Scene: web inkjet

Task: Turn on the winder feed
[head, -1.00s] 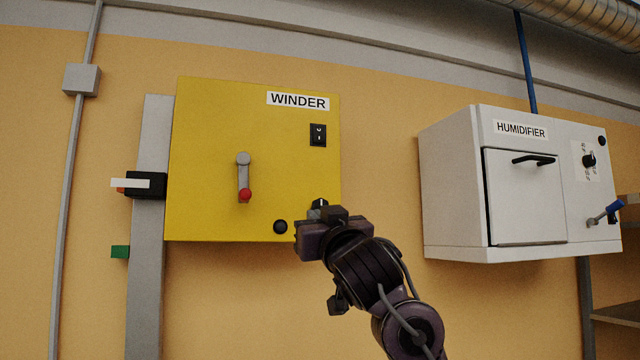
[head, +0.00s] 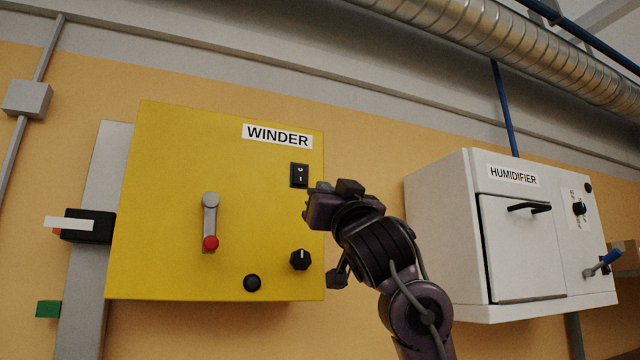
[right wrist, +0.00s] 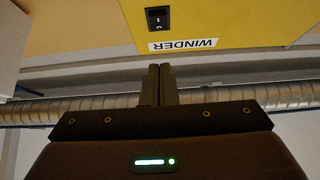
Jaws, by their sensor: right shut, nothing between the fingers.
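The yellow winder box (head: 160,200) hangs on the wall, labelled WINDER (head: 277,136). On its face are a black rocker switch (head: 299,175), a grey lever with a red knob (head: 210,242) pointing down, a black rotary knob (head: 300,260) and a round black button (head: 252,283). My right gripper (head: 312,192) is shut and empty, just below and right of the rocker switch in the head view. In the right wrist view the shut fingers (right wrist: 160,72) point toward the box, with the rocker switch (right wrist: 158,19) beyond them. My left gripper is not in view.
A white humidifier cabinet (head: 440,230) with a door handle and a blue-tipped lever (head: 603,262) hangs to the right. A grey post (head: 90,270) with a black-and-white handle (head: 82,225) stands left of the winder. A metal duct (head: 500,35) runs overhead.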

